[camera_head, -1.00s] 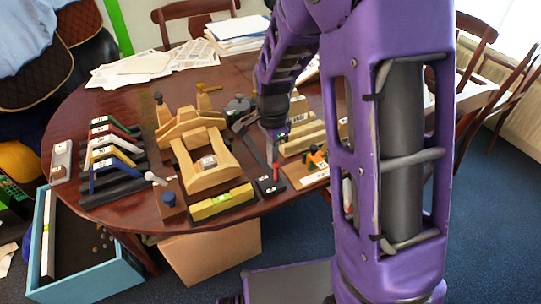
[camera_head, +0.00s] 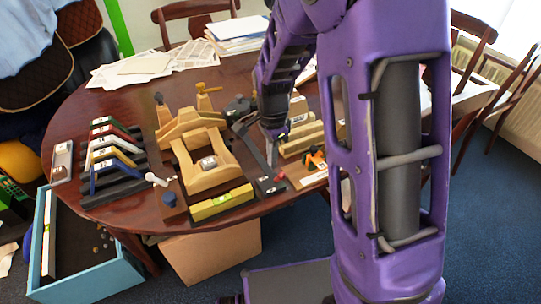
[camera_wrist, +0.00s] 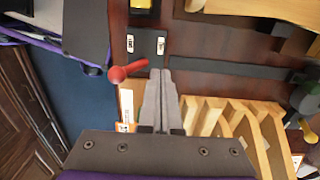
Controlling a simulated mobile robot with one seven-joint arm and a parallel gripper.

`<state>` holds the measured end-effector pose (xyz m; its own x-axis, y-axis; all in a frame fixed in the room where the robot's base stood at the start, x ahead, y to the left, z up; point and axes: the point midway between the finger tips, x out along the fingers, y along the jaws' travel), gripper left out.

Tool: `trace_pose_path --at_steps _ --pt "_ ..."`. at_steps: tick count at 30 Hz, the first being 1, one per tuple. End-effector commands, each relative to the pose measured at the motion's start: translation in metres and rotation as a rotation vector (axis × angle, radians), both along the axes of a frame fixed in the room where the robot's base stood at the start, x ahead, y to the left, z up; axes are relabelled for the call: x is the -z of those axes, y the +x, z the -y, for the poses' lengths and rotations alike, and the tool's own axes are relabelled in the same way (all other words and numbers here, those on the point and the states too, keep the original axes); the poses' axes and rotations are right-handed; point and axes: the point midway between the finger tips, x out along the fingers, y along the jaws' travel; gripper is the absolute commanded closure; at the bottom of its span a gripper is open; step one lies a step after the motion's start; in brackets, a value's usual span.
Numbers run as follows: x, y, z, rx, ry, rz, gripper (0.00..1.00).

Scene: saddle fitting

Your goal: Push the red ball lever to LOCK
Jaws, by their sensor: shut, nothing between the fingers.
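The red ball lever (camera_wrist: 117,75) shows in the wrist view left of my fingertips. Its short red arm slants up and right to the edge of a dark plate (camera_wrist: 145,60), which bears two small white labels too small to read. In the head view the red ball (camera_head: 281,175) is at the front right of the dark plate (camera_head: 268,188). My gripper (camera_wrist: 161,72) is shut and empty, its fingertips close beside the inner end of the lever arm; I cannot tell if they touch. In the head view my gripper (camera_head: 271,160) is just behind and left of the ball.
Wooden saddle stands (camera_head: 205,165) and a yellow level (camera_head: 222,202) are left of the plate. A stepped wooden rack (camera_wrist: 235,120) lies near my fingers in the wrist view. An orange-and-black clamp (camera_head: 314,158) stands right of the lever. The table's front edge is close.

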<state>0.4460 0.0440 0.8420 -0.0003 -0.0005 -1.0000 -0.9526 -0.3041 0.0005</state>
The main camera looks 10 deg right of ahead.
Motion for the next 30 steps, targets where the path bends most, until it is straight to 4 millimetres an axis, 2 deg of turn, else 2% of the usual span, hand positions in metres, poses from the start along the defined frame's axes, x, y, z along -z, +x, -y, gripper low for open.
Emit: trace_pose_path --at_steps 24,30 --pt "-0.066 0.000 -0.001 -0.001 0.000 0.001 1.00" --pt "-0.070 0.000 0.000 0.000 0.000 0.001 1.00"
